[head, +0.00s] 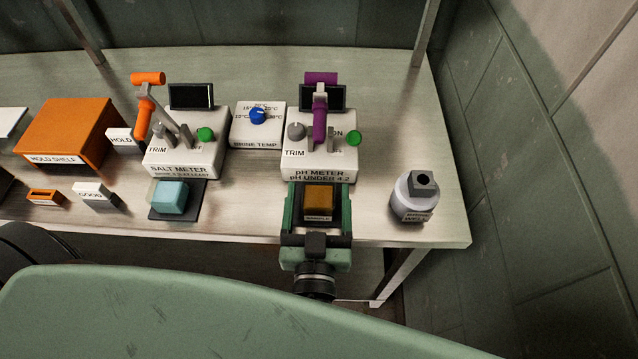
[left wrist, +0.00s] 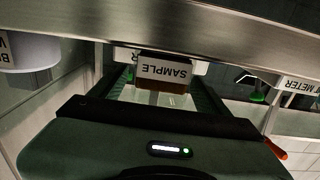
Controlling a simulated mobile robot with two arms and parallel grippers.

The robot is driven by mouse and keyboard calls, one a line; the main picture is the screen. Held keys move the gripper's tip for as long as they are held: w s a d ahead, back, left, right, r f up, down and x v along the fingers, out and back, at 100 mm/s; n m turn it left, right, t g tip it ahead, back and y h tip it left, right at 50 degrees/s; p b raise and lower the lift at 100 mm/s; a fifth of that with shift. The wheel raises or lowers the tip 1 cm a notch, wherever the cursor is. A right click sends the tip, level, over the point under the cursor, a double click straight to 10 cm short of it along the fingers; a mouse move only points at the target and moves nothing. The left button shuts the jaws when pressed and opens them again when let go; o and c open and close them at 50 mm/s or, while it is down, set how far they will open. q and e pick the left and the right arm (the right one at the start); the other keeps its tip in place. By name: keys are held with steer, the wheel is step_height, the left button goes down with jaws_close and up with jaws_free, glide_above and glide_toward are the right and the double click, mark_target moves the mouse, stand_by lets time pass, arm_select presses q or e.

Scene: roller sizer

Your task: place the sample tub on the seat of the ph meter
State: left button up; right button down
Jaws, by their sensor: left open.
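The sample tub (head: 318,203) is an amber block with a label. It appears to stand upright on the dark seat (head: 318,185) in front of the pH meter (head: 318,168), a white box with a purple lever. My left gripper (head: 319,198) is open, one green finger on each side of the tub. In the left wrist view the tub's SAMPLE label (left wrist: 165,70) shows upside down between the fingers (left wrist: 160,92). I cannot tell whether the fingers touch the tub. The gripper hides part of the seat. My right gripper is not in view.
The salt meter (head: 178,160), with a teal block (head: 172,196) on its pad, stands to the left. A brine temp box (head: 258,122) is between the meters. A grey-white bottle (head: 414,200) stands right, near the table edge. An orange hold shelf (head: 68,125) is far left.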

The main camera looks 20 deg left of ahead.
mark_target(318, 212)
arm_select(q)
steer(key=b+v, duration=0.2)
steer(key=v, duration=0.6)
steer(key=shift+f, duration=0.1)
steer(key=shift+s+d, duration=0.15)
steer(key=shift+s, duration=0.3)
